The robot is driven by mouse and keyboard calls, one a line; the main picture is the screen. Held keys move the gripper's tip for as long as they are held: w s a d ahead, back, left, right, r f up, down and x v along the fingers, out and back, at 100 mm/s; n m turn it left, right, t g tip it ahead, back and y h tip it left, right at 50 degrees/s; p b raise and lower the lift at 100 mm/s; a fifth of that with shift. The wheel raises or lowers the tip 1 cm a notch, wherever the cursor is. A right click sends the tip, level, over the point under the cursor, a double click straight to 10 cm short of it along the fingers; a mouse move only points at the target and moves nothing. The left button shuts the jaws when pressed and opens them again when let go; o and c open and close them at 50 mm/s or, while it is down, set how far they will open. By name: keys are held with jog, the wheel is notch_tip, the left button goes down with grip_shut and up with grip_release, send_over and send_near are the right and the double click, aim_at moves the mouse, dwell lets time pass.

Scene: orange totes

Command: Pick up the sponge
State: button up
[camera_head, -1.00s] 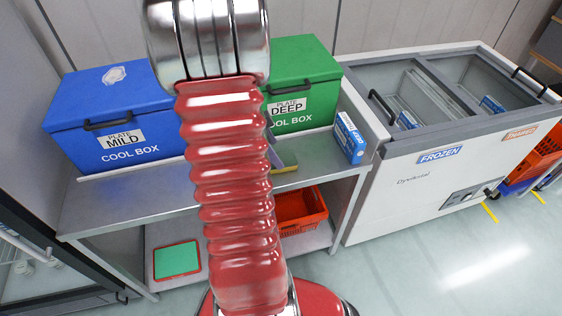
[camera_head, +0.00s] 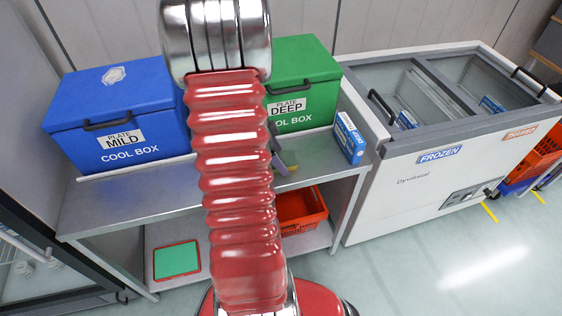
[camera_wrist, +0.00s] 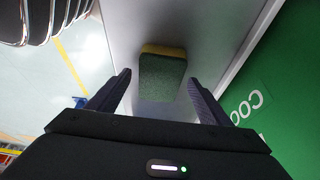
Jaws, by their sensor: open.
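The sponge (camera_wrist: 162,76), green with a yellow layer at its far side, lies on the grey table surface in the wrist view. My gripper (camera_wrist: 159,82) is open, with one dark finger on each side of the sponge's near part in the picture. A gap shows on both sides, and I see no contact. In the head view, my red arm hides most of the gripper. Only a bit of a dark finger shows there, beside a small yellowish patch of the sponge (camera_head: 291,168) on the table.
A blue cool box (camera_head: 115,130) and a green cool box (camera_head: 310,85) stand at the table's (camera_head: 130,200) back. A blue and white carton (camera_head: 348,138) stands at its right end, beside the freezer (camera_head: 425,190). A red basket (camera_head: 302,212) and green-topped tray (camera_head: 177,260) are on the lower shelf.

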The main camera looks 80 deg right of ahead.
jog(key=shift+f, duration=0.25)
dwell(0.4)
jog(key=shift+c, duration=0.5)
jog(key=c, duration=1)
notch_tip(320, 180, up, 10)
jog(key=shift+r, duration=0.25)
jog(key=o, duration=0.4)
jog(key=c, duration=0.3)
